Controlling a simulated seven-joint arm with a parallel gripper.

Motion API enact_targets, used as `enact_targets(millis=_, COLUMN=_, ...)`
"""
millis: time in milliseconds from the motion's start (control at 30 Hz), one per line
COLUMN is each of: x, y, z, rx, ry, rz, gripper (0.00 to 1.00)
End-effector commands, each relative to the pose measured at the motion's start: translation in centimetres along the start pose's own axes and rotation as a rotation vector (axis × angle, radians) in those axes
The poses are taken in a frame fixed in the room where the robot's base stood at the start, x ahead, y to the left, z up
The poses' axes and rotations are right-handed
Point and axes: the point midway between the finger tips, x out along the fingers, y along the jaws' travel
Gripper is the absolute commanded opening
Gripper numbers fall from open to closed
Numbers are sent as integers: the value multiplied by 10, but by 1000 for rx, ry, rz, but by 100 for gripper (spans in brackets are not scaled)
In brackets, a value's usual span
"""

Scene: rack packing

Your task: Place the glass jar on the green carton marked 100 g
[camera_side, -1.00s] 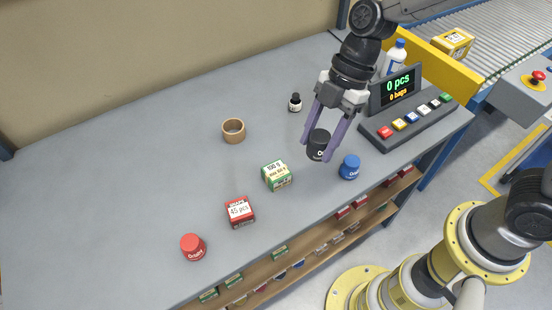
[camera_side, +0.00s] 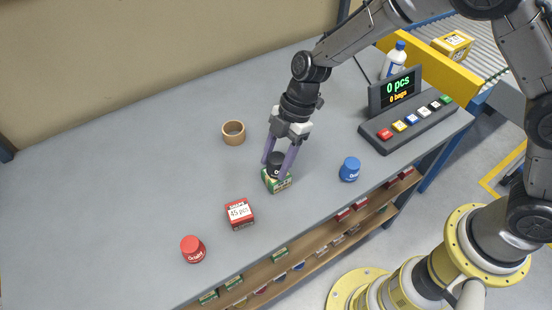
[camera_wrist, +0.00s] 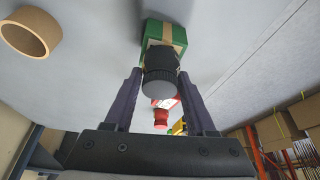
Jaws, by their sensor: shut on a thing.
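My gripper (camera_side: 276,166) is shut on a dark jar with a black lid (camera_side: 277,158), the only thing that could be the glass jar. The jar is upright between the two fingers, directly over the green carton (camera_side: 279,185). I cannot tell whether its base touches the carton top. In the wrist view the jar (camera_wrist: 160,80) covers part of the carton (camera_wrist: 158,30), which has a tan stripe. The jar and fingers hide the carton's 100 g marking in the side view.
A red carton marked 45 pcs (camera_side: 240,214) and a red jar (camera_side: 193,250) stand to the front left. A blue jar (camera_side: 350,169) stands right, and a tan ring (camera_side: 233,132) behind left. A button console (camera_side: 415,122) is at the right. The left table is clear.

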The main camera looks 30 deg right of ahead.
Motion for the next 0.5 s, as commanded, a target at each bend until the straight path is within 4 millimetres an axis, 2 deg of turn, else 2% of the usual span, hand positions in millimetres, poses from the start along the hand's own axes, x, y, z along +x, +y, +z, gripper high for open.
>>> enact_targets(millis=367, x=3, y=0, z=1, rx=0, ry=1, rz=1, gripper=0)
enact_targets(millis=400, x=3, y=0, z=1, rx=0, ry=1, rz=1, gripper=61)
enact_targets(millis=500, x=3, y=0, z=1, rx=0, ry=1, rz=1, gripper=79)
